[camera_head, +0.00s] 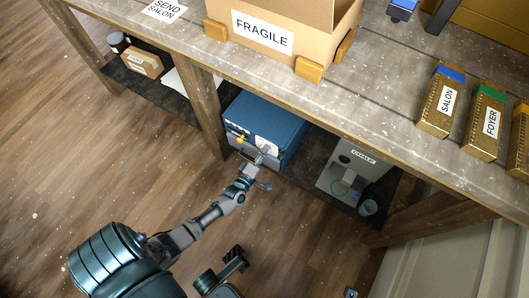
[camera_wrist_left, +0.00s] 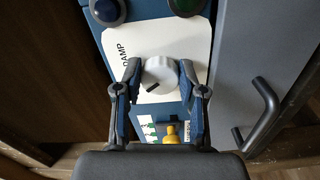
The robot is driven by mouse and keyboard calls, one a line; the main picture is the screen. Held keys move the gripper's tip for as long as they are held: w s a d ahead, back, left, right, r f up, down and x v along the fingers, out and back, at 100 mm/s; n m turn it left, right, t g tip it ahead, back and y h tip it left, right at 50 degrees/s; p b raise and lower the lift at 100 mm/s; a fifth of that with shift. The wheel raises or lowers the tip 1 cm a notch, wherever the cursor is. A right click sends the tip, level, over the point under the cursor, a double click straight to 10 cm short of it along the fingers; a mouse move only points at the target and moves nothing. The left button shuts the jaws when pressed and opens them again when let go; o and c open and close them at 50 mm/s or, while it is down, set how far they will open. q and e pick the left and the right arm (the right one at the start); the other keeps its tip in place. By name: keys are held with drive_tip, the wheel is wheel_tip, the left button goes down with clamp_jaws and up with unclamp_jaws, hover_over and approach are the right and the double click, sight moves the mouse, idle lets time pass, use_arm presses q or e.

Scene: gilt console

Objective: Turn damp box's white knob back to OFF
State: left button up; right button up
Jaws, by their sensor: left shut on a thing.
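The damp box (camera_head: 270,118) is a blue cabinet on the low shelf under the console in the head view. In the left wrist view its white plate (camera_wrist_left: 122,42) reads DAMP and carries the white knob (camera_wrist_left: 160,72). A dark mark on the knob points to the lower left. My left gripper (camera_head: 258,160) is at the box's front; in the wrist view its two fingers (camera_wrist_left: 161,80) are on either side of the knob, shut on it. I cannot read an OFF mark. A dark gripper (camera_head: 236,260), apparently my right, is low in the head view, over the floor; its jaw state is unclear.
A grey door handle (camera_wrist_left: 268,110) stands close on the right. The console top (camera_head: 400,75) overhangs the box; a grey machine (camera_head: 345,170) stands to its right.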

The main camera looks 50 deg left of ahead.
use_arm(q)
drive_tip(key=shift+a+f, duration=0.1)
drive_tip(key=shift+a, duration=0.05)
drive_tip(key=o, duration=1.1)
drive_tip(key=shift+c, duration=0.2)
drive_tip(key=shift+o, duration=0.4)
drive_tip(key=v, duration=1.2)
